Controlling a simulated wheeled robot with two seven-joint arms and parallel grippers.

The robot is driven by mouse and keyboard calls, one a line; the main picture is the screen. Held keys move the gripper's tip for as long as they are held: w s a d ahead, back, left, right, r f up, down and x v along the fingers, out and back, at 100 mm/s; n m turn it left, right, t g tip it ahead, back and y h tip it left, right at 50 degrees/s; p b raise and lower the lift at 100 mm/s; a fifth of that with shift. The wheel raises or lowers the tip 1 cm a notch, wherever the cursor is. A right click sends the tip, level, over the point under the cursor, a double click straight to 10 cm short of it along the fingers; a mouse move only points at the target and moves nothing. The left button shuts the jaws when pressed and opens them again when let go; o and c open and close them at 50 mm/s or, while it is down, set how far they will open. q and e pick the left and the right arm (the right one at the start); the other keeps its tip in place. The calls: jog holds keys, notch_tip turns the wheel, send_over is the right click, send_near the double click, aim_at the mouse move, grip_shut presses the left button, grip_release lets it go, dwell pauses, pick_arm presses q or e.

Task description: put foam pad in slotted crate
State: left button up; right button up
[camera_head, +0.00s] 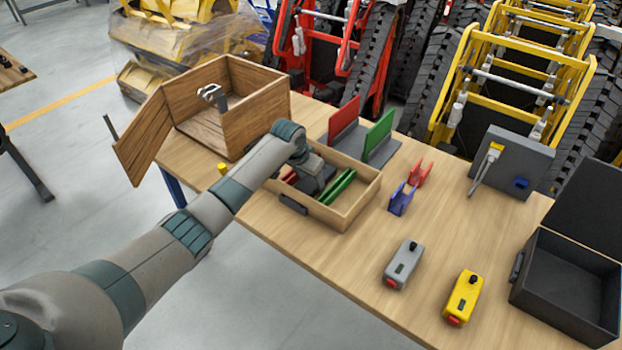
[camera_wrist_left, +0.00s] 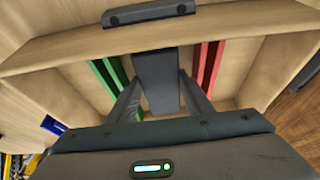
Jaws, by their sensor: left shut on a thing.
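The slotted crate (camera_head: 352,212) is a shallow open wooden box with a dark handle on its front. Green slot rails (camera_head: 338,186) stand at its right and red ones (camera_head: 290,176) at its left. In the left wrist view, the crate's wall (camera_wrist_left: 60,50) runs across the top, with green rails at left and red at right. My left gripper (camera_head: 312,182) reaches down into the crate. It is shut on the dark grey foam pad (camera_wrist_left: 157,78), between the two rail pairs. I cannot tell whether the pad touches the crate floor. My right gripper is out of view.
A wooden box with an open door (camera_head: 140,137) stands left of the crate. Behind are red (camera_head: 344,122) and green panels in a grey stand. Small red and blue brackets (camera_head: 401,199), grey and yellow devices (camera_head: 463,297) and an open black case (camera_head: 570,290) are to the right.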

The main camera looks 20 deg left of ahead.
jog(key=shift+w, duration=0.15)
pick_arm(q)
jog(key=shift+f, duration=0.15)
jog(key=o, duration=1)
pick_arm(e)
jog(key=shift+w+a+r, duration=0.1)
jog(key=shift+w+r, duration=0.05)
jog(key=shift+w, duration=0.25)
pick_arm(q)
jog(key=shift+s+a+r, duration=0.1)
jog(key=shift+s+r, duration=0.05)
jog(key=shift+r, duration=0.55)
jog(key=b+v, duration=0.1)
jog(key=v, duration=1)
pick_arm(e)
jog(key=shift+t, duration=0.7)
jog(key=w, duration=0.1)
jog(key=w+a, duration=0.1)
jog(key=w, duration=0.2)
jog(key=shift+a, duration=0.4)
